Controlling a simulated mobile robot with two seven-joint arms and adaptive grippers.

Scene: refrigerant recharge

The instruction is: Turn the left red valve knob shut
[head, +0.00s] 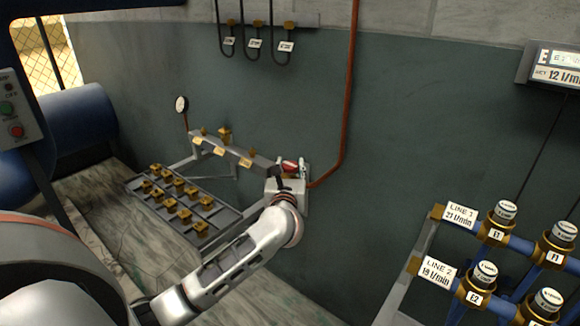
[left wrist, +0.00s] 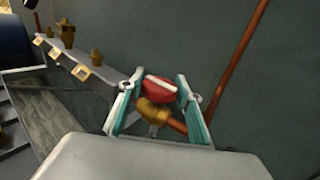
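A red valve knob (left wrist: 160,89) with a pale bar across its face sits on a brass fitting (left wrist: 153,112) in the left wrist view. In the head view the red knob (head: 290,166) shows just beyond my left gripper (head: 292,178). In the left wrist view my left gripper (left wrist: 160,100) is open, its two teal-lined fingers standing on either side of the knob and fitting. A small gap shows between the knob and each finger. My right gripper is not in view.
A copper pipe (head: 347,105) runs up the wall from the valve. A grey manifold bar (head: 228,149) with brass fittings lies left of it, above a rack (head: 135,184) of brass parts. Blue pipes with labelled valves (head: 495,228) stand at the right.

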